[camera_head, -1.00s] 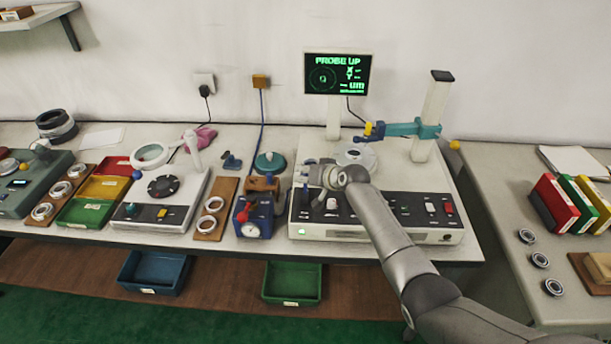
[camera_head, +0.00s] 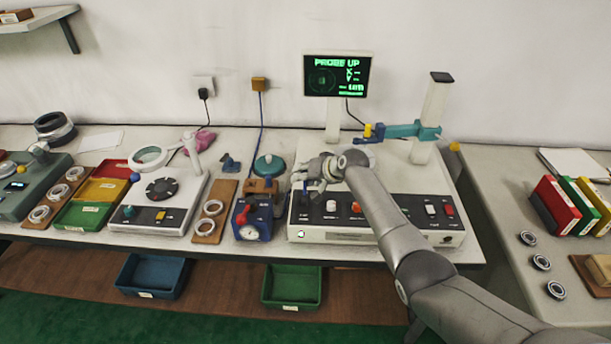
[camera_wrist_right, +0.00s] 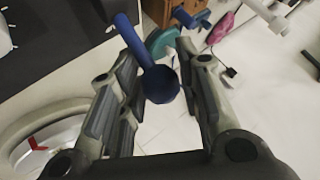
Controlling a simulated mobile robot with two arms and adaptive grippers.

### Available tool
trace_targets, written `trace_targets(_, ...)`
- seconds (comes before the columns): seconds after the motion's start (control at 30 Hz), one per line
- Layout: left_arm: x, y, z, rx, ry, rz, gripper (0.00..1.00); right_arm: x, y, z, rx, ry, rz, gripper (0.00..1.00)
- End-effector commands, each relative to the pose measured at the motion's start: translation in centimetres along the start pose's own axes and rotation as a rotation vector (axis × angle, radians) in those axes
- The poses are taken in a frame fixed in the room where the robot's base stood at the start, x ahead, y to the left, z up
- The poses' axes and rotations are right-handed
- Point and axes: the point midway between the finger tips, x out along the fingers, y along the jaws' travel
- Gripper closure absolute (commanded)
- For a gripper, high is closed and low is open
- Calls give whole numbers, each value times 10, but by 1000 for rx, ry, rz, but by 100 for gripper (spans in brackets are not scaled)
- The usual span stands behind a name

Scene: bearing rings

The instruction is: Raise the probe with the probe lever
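The probe lever, a dark blue stem with a ball knob (camera_wrist_right: 162,85), stands between the fingers of my right gripper (camera_wrist_right: 160,95) in the right wrist view. The fingers are open, with a gap on both sides of the ball. In the head view my right gripper (camera_head: 313,178) is over the front left of the measuring machine (camera_head: 300,219) and partly covers the lever. The probe arm (camera_head: 400,130) is teal with a yellow and blue tip, mounted on a white column. The screen (camera_head: 337,75) reads PROBE UP. My left gripper is not in view.
A blue gauge box (camera_head: 251,217) and a teal dome (camera_head: 268,165) stand just left of the machine. White and red switches (camera_head: 449,209) sit on its right front panel. My right forearm crosses the panel. Green and blue bins (camera_head: 292,286) lie on the lower shelf.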

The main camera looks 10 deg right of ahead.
Motion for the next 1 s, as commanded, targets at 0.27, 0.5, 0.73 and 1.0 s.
trace_targets(0.27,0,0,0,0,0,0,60,0,1,0,-5,2,2,52)
trace_targets(0.5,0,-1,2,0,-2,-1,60,-3,1,-1,-7,4,2,52)
trace_targets(0.73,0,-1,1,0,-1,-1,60,-20,2,-1,-8,4,1,52)
trace_targets(1.0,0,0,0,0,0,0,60,-52,1,-1,-8,4,3,52)
